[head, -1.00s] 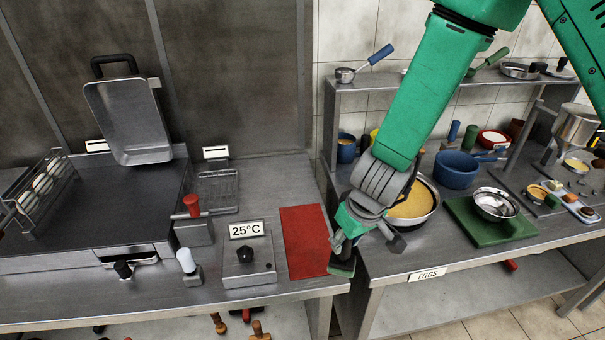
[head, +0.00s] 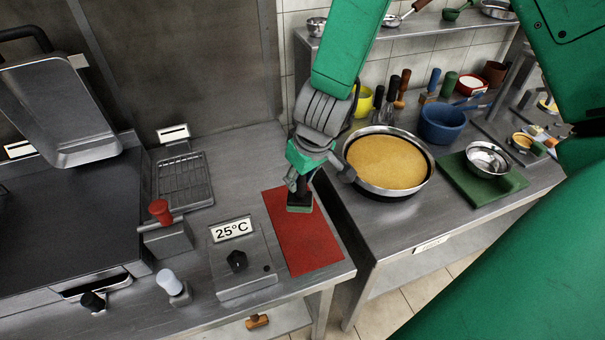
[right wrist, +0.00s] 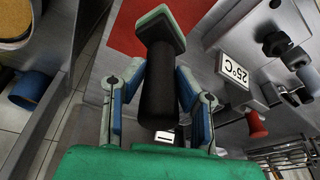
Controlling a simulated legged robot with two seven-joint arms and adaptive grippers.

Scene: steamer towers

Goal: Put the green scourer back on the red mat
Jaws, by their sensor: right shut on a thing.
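My right gripper (head: 302,178) is shut on the black handle of the green scourer (head: 300,205). It holds the scourer upright, pad down, over the upper part of the red mat (head: 308,245). I cannot tell whether the pad touches the mat. In the right wrist view the scourer (right wrist: 159,85) lies between the two fingers of the gripper (right wrist: 160,92), with its dark green-edged head beyond them and the red mat (right wrist: 122,32) behind. My left gripper is not in view.
A control box with a 25°C sign (head: 240,258) stands just left of the mat. A wire rack (head: 183,180) and a griddle (head: 65,215) are further left. A gap separates this counter from the right one, which holds a pan of yellow food (head: 388,162).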

